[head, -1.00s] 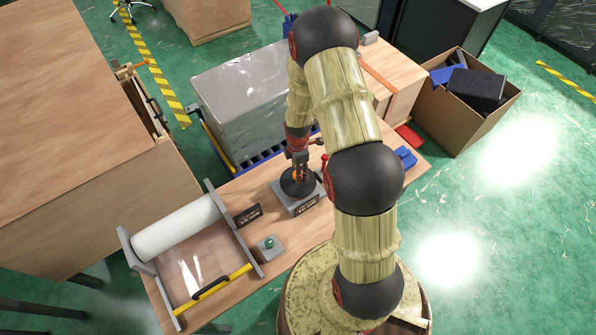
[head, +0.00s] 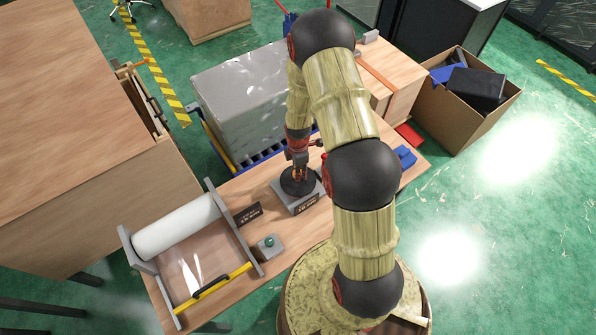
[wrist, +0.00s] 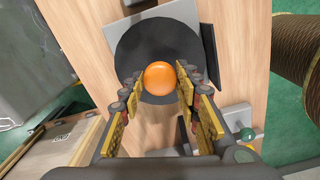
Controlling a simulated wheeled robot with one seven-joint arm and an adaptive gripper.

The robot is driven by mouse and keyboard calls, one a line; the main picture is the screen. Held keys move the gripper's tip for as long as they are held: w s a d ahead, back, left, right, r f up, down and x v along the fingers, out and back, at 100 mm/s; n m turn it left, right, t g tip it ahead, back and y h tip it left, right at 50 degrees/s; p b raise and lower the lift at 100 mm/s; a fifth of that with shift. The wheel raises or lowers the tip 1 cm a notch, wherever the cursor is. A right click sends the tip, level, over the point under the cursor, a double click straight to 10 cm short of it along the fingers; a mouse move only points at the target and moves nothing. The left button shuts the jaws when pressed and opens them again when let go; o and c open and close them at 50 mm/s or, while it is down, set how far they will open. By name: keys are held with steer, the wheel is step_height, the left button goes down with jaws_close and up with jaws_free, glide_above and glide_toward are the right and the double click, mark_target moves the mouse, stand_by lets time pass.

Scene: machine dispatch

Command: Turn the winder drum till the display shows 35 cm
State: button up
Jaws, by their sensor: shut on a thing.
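The winder drum (head: 291,187) is a dark round disc on a grey base on the bench, partly hidden by my arm. In the wrist view the black disc (wrist: 136,50) carries an orange ball knob (wrist: 159,75). My gripper (head: 299,172) comes down from above, with its fingers on both sides of the knob, and is shut on it. A small dark display (head: 308,203) stands on the front of the drum's base; its figures are too small to read.
A white roll (head: 177,225) in a frame with a yellow bar lies at the left. A dark sign (head: 247,213) and a grey box with a green button (head: 269,242) stand between the roll and the drum. A wrapped grey block (head: 240,100) is behind. Blue pieces (head: 405,157) lie at the right.

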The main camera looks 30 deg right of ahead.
jaws_close()
steer(key=shift+m, duration=0.3)
